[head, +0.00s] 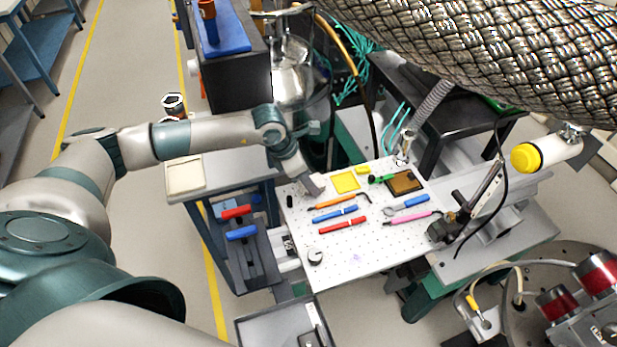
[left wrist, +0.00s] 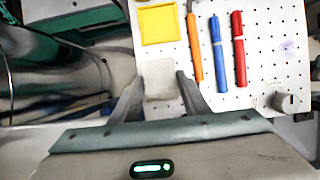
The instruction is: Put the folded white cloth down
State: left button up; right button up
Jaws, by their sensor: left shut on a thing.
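The folded white cloth (left wrist: 160,78) is a small pale grey-white block between the two fingers of my left gripper (left wrist: 160,92) in the left wrist view. The fingers press on its left and right sides. In the head view my left gripper (head: 309,182) points down over the far left corner of the white perforated board (head: 370,255), with the cloth (head: 314,186) at its tips. I cannot tell whether the cloth touches the board. My right gripper is not in view.
A yellow square (head: 345,181), orange pen (head: 331,202), blue pen (head: 335,214) and red pen (head: 342,225) lie right of the cloth. A black knob-like piece (head: 290,201) is close on its left. The board's front part is mostly clear. A braided hose (head: 500,50) crosses the upper right.

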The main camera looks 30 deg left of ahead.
pick_arm(q)
jog(key=shift+f, duration=0.45)
jog(key=shift+f, duration=0.2)
jog(key=o, duration=1.1)
jog(key=shift+r, duration=0.15)
